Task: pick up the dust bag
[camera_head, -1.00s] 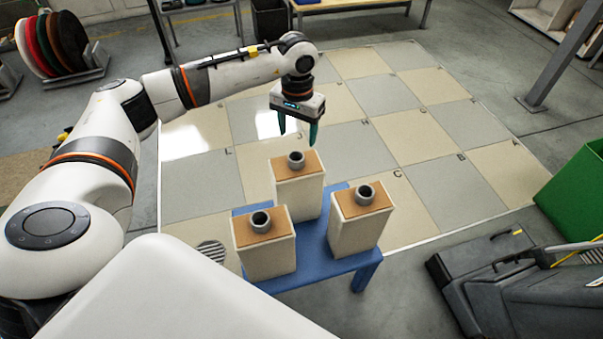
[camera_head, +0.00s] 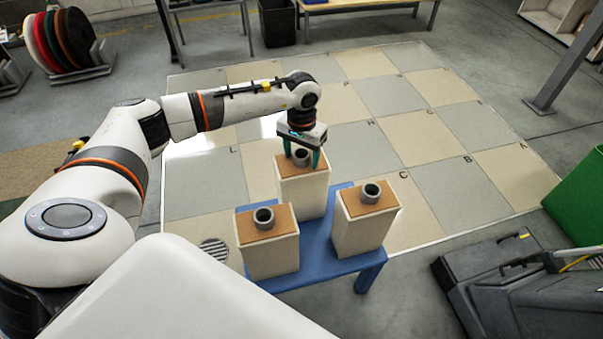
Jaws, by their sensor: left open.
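Three cream dust bags, each with a brown top plate and a grey ring collar, stand upright on a blue table (camera_head: 318,240). The back dust bag (camera_head: 303,192) is at the far side, the left dust bag (camera_head: 270,252) is nearer, and the right dust bag (camera_head: 362,230) is to its right. My left gripper (camera_head: 302,160) points down at the back bag's collar, its teal fingers open on either side of the ring. I cannot tell whether they touch it. My right gripper is not in view.
A dark floor machine (camera_head: 500,290) stands at the lower right, with a green bin (camera_head: 580,205) behind it. Checkered floor tiles (camera_head: 430,135) lie clear behind the table. Coloured pads (camera_head: 60,42) stand on a rack at the upper left.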

